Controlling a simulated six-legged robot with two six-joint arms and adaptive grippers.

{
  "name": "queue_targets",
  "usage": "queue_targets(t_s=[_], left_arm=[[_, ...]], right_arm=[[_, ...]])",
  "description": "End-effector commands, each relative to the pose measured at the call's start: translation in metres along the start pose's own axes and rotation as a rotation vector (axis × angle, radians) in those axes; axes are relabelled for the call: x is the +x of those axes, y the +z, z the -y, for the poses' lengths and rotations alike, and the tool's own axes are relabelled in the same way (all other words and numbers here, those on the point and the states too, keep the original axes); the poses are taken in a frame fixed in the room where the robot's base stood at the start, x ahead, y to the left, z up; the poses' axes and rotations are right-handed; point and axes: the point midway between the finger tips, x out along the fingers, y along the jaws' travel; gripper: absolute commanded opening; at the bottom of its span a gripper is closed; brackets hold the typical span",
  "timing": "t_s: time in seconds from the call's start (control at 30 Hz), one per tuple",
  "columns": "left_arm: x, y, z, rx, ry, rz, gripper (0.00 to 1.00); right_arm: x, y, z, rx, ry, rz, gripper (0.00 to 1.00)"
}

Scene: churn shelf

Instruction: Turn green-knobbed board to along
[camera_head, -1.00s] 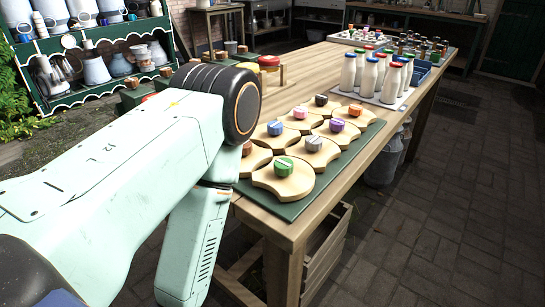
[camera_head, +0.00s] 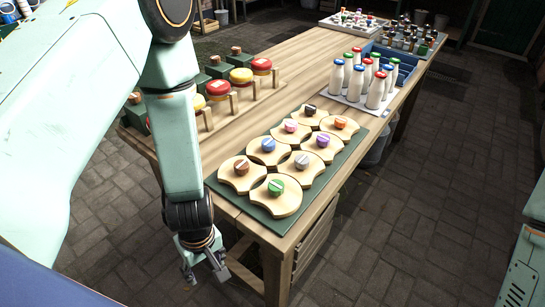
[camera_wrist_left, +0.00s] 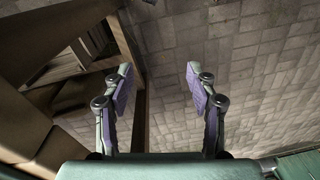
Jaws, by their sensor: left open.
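The green-knobbed board (camera_head: 285,205) is a pale wooden disc with scooped sides, at the near end of a dark green mat (camera_head: 244,206) on the table. Its green knob (camera_head: 276,187) carries a light stripe on top. My left gripper (camera_head: 206,276) hangs beyond the table's near left edge, below the tabletop, apart from the board. In the left wrist view its two fingers (camera_wrist_left: 160,85) are spread with nothing between them, over brick paving. My right gripper does not show.
Several similar boards with other knob colours, such as the grey-knobbed one (camera_head: 304,172), sit close beside it. White bottles (camera_head: 355,83) stand on a tray farther back. Red and yellow capped items (camera_head: 240,78) line the left side. The wooden table (camera_head: 290,62) is bare in its middle.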

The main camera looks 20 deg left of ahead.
Motion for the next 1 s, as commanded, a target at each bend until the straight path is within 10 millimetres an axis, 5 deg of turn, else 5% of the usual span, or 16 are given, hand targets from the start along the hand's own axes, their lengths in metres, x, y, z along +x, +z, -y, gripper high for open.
queue_targets(t_s=[0.03,0.27,0.4,0.53,0.67,1.0], left_arm=[[-0.029,-0.005,-0.01,-0.068,0.014,0.009,0.58],[-0.106,-0.018,-0.052,-0.372,0.065,0.085,0.58],[-0.165,-0.029,-0.123,-0.744,0.172,0.252,0.58],[-0.203,-0.031,-0.158,-0.917,0.22,0.373,0.58],[-0.212,-0.03,-0.171,-0.972,0.234,0.417,0.58],[-0.165,-0.018,-0.189,-0.971,0.231,0.417,0.58]], right_arm=[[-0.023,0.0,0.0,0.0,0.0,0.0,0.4],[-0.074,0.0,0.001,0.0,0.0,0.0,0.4],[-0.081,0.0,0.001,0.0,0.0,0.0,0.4],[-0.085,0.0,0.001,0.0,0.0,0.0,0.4],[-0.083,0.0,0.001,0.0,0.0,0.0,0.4],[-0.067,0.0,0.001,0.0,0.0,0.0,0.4]])
